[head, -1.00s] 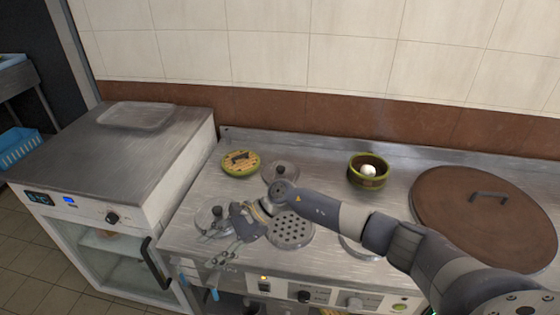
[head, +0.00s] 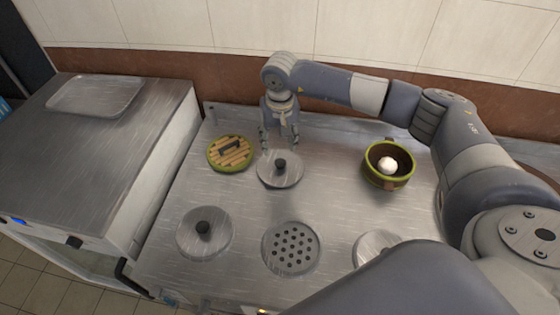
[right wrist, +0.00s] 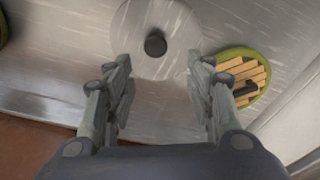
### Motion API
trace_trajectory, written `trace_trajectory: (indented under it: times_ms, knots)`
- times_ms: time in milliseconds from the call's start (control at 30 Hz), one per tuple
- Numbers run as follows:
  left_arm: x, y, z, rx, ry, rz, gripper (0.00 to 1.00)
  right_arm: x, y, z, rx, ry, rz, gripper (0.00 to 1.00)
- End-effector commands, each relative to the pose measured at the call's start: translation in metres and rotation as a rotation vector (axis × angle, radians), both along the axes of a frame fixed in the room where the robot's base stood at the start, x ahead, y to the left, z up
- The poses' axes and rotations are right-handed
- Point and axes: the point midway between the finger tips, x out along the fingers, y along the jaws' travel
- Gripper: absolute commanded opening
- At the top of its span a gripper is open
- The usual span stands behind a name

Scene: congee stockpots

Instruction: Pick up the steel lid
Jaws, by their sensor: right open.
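A round steel lid (head: 280,180) with a black knob lies at the back of the steel counter. Another steel lid (head: 204,246) with a black knob lies nearer the front left. My right gripper (head: 280,145) is open and empty, pointing down at the back edge of the rear lid. In the right wrist view that lid (right wrist: 155,20) lies beyond the two spread fingers (right wrist: 160,62), with its knob roughly centred between them. I cannot tell how high the fingertips are above the counter. My left gripper is not in view.
A green-rimmed wooden slatted lid (head: 231,153) sits just left of the rear steel lid. A green-rimmed pot (head: 389,178) holding a white ball stands to the right. A perforated round plate (head: 291,248) lies in front. The tiled wall is close behind.

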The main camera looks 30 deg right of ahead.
Motion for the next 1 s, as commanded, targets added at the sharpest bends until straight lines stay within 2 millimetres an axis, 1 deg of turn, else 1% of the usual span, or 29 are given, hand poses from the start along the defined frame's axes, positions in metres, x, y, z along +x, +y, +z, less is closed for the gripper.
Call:
trace_trajectory:
  times_ms: [33, 100, 267, 367, 500, 633, 733, 933, 967, 1000]
  knots:
    - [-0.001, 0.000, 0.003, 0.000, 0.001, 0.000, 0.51, 0.000, 0.000, -0.008, 0.001, 0.004, 0.000, 0.50]
    - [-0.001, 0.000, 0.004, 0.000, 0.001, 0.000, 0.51, 0.001, 0.000, -0.019, 0.002, 0.004, 0.000, 0.50]
    - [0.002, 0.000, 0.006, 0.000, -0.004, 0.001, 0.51, 0.003, -0.001, -0.031, 0.002, 0.000, -0.001, 0.50]
    - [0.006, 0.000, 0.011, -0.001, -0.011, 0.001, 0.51, 0.001, -0.002, -0.039, 0.002, 0.003, -0.002, 0.50]
    - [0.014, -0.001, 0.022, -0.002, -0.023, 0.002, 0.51, -0.004, -0.006, -0.060, 0.002, 0.005, -0.001, 0.50]
    - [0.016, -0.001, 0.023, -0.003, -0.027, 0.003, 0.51, -0.001, -0.006, -0.077, 0.003, 0.002, -0.002, 0.50]
    - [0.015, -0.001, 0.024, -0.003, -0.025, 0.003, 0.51, 0.000, -0.006, -0.083, 0.003, 0.000, -0.001, 0.50]
    - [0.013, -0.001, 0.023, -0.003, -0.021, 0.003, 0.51, 0.000, -0.007, -0.084, 0.003, -0.001, -0.001, 0.50]
    - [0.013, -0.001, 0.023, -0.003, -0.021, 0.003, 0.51, 0.000, -0.007, -0.084, 0.003, -0.001, -0.001, 0.47]
    - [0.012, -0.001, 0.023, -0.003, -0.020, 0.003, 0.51, 0.000, -0.007, -0.084, 0.003, -0.001, -0.001, 0.38]
